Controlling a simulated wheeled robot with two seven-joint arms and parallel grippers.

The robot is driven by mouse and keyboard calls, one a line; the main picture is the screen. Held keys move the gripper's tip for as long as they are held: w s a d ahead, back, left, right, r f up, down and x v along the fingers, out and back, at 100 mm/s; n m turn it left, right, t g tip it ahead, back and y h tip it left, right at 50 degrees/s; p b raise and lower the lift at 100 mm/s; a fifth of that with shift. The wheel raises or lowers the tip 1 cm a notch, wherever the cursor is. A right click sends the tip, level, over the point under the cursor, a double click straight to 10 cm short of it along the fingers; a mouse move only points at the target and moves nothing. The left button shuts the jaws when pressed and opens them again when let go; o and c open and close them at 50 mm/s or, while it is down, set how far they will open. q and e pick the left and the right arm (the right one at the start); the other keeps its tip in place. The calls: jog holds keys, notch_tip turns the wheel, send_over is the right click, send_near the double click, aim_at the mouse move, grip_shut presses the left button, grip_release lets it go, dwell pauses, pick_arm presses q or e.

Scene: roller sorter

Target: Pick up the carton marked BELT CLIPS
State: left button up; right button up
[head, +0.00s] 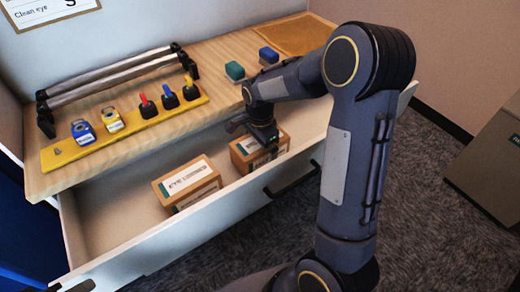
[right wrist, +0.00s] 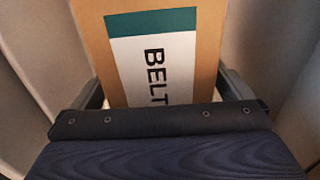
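The BELT CLIPS carton (head: 246,160) is a brown box at the right of the open drawer in the head view. In the right wrist view the carton (right wrist: 214,55) shows a white label with a teal band, and "BELT" is readable; the rest is hidden behind the gripper body. My right gripper (head: 264,142) reaches down onto this carton. In the right wrist view its fingers (right wrist: 160,92) lie along both sides of the carton with no clear gap. The carton appears at drawer-floor level; contact underneath is hidden. My left gripper is not in view.
A similar carton (head: 187,183), its label starting with "EYE", lies left in the drawer (head: 110,215). Above, the wooden worktop (head: 215,55) holds a yellow tool strip (head: 125,128), a roller rack (head: 110,75) and small teal and blue blocks. Drawer walls flank the cartons.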

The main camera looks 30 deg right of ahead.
jog(key=c, duration=1.2)
jog(key=shift+r, duration=0.1)
